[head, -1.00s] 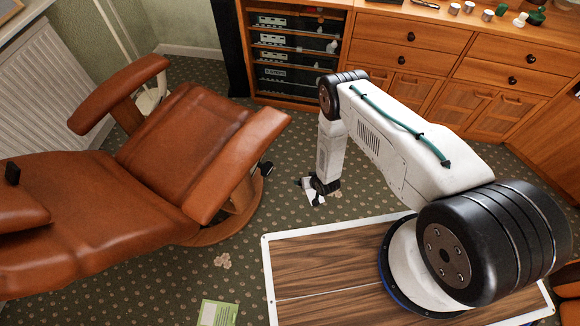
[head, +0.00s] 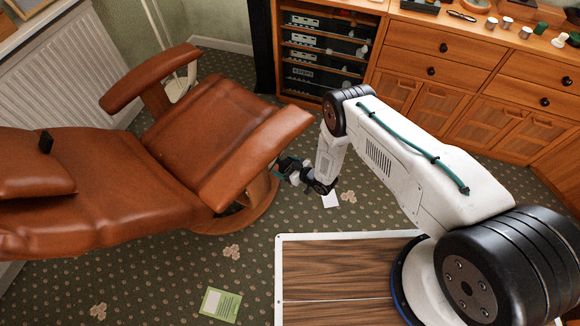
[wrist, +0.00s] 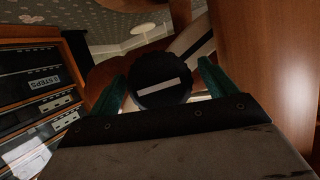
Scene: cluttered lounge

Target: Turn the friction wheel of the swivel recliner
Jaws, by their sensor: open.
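The brown leather swivel recliner (head: 215,120) stands at the left in the head view, with wooden side and round base. Its friction wheel (wrist: 158,84), a dark round knob with a pale bar across its face, fills the middle of the wrist view. My gripper (head: 281,163) is beside the recliner's near side, below the armrest, and hides the wheel in the head view. In the wrist view, its teal fingers (wrist: 160,72) are open, one on each side of the wheel. I cannot tell whether either finger touches it.
The wooden side panel (wrist: 262,65) rises close at right in the wrist view. A rack of black devices (head: 318,60) and wooden drawers (head: 440,48) stand behind my arm.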

